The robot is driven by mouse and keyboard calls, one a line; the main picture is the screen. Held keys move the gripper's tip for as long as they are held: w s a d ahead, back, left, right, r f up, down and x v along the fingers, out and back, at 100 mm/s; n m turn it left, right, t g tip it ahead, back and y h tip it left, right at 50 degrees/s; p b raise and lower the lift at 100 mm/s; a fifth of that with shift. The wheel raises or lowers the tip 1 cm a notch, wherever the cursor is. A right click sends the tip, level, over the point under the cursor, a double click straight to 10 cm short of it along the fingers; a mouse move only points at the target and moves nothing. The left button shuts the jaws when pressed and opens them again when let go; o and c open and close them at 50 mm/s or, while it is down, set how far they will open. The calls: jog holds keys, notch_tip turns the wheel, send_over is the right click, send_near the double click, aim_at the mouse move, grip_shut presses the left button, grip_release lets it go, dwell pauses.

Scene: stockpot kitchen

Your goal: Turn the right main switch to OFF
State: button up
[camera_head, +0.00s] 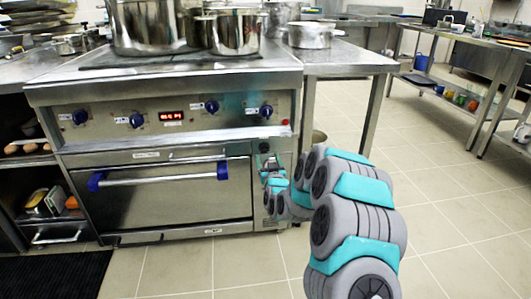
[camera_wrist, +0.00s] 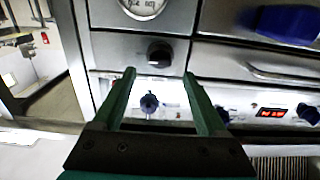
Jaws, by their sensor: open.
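The right main switch (camera_head: 264,147), a small black knob, sits on the narrow steel panel at the stove's right, below the control strip. In the wrist view, which is upside down, the switch (camera_wrist: 160,53) appears just beyond my fingertips, roughly centred between them. My gripper (camera_wrist: 159,74) is open and empty, its two green fingers pointing at the panel. No contact with the switch shows. Its markings are too small to read. In the head view my gripper (camera_head: 271,168) is small, just below the switch, partly hidden by my arm.
A blue control knob (camera_wrist: 149,102) appears between my fingers in the wrist view; more blue knobs (camera_head: 211,106) line the strip. A round gauge (camera_wrist: 143,6) lies beyond the switch. The oven handle (camera_head: 160,178) is to the left. Pots (camera_head: 237,32) stand on top. Floor at right is clear.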

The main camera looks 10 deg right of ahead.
aim_at(266, 151)
jog(key=shift+w, duration=2.8)
jog(key=shift+c, duration=0.3)
grip_shut()
